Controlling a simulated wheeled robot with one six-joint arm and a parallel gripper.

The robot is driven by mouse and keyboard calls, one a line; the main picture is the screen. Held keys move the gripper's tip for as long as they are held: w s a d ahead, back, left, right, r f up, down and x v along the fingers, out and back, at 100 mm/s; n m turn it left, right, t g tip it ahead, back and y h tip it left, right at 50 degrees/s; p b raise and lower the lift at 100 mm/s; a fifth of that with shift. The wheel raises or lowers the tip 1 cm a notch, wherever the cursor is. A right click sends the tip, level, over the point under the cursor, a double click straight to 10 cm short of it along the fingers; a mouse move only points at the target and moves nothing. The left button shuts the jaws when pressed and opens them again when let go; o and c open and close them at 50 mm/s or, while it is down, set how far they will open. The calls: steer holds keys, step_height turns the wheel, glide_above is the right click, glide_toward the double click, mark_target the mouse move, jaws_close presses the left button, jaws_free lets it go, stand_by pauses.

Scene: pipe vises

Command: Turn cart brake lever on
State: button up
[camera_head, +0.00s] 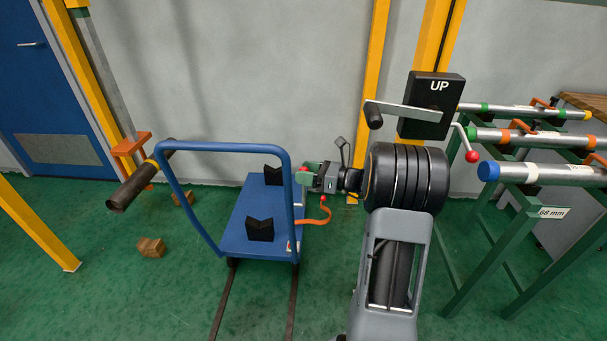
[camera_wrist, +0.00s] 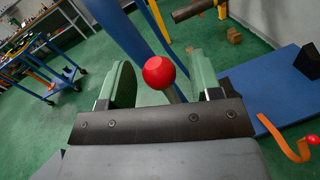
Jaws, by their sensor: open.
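The blue cart (camera_head: 240,215) stands on rails in the middle of the head view, with a tall blue handle frame. A lever with a red ball knob (camera_wrist: 159,72) on a grey rod stands between my fingers in the wrist view. The knob also shows in the head view (camera_head: 303,169), beside the cart's right handle post. My gripper (camera_wrist: 161,82) has green-padded fingers, open, one on each side of the knob with visible gaps. In the head view my gripper (camera_head: 308,180) is at the cart's right side. The rod's lower end is hidden by my gripper.
An orange curved bar (camera_head: 318,219) with a red tip sticks out at the cart's right side. Black V-blocks (camera_head: 260,231) sit on the deck. A dark pipe (camera_head: 138,186) is at left. A rack of pipes (camera_head: 530,173) and an UP box (camera_head: 432,105) with a crank are at right.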

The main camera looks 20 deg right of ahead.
steer(key=shift+w+a, duration=0.3)
steer(key=shift+a, duration=0.1)
steer(key=shift+c, duration=0.4)
jaws_close()
